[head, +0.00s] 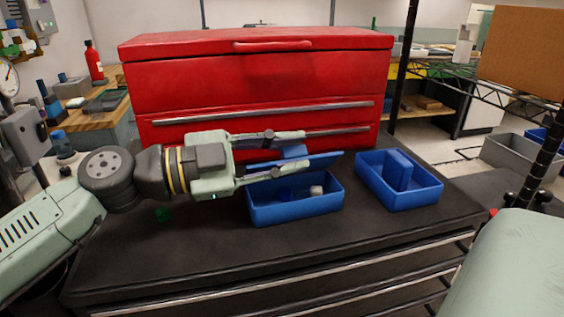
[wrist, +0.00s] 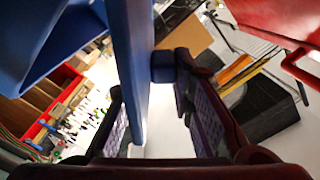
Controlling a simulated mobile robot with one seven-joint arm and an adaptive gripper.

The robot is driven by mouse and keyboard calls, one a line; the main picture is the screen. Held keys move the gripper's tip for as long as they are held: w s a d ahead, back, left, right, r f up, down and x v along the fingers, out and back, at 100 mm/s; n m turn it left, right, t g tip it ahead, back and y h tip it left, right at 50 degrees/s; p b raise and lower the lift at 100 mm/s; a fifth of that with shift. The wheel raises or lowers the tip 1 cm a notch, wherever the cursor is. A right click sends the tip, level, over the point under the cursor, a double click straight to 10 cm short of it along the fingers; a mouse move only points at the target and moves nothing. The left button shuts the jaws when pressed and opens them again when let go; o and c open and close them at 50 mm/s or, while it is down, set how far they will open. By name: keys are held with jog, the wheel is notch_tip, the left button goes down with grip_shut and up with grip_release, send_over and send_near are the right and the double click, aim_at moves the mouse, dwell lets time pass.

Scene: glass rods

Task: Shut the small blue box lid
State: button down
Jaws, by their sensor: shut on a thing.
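The blue box (head: 295,212) stands open on the black bench top. Its blue lid (head: 322,160) is tilted up over the box's back side, with a small blue knob (head: 293,151) on its upper face. My gripper (head: 291,152) comes from the left with one finger above and behind the lid and one in front. In the wrist view the lid (wrist: 132,75) runs edge-on between the fingers, and the knob (wrist: 163,66) meets the right finger. The gripper is shut on the lid.
A second blue box (head: 415,195) with an upright blue piece in it stands to the right. A red tool chest (head: 255,90) stands close behind the lid. The bench front (head: 330,242) is clear. A small green thing (head: 162,214) lies under my arm.

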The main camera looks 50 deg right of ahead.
jog(key=shift+s+a+f+m+b, duration=0.15)
jog(key=shift+s+f+m+b, duration=0.2)
jog(key=shift+m+b, duration=0.45)
jog(key=shift+s+a+f+m+b, duration=0.2)
jog(key=shift+s+f+m+b, duration=0.1)
jog(key=shift+m+b, duration=0.45)
jog(key=shift+s+a+f+m+b, duration=0.15)
jog(key=shift+s+f+m+b, duration=0.15)
jog(key=shift+m+b, duration=0.5)
jog(key=c, duration=1.5)
grip_release()
jog(key=v, duration=1.2)
jog(key=shift+f, duration=0.1)
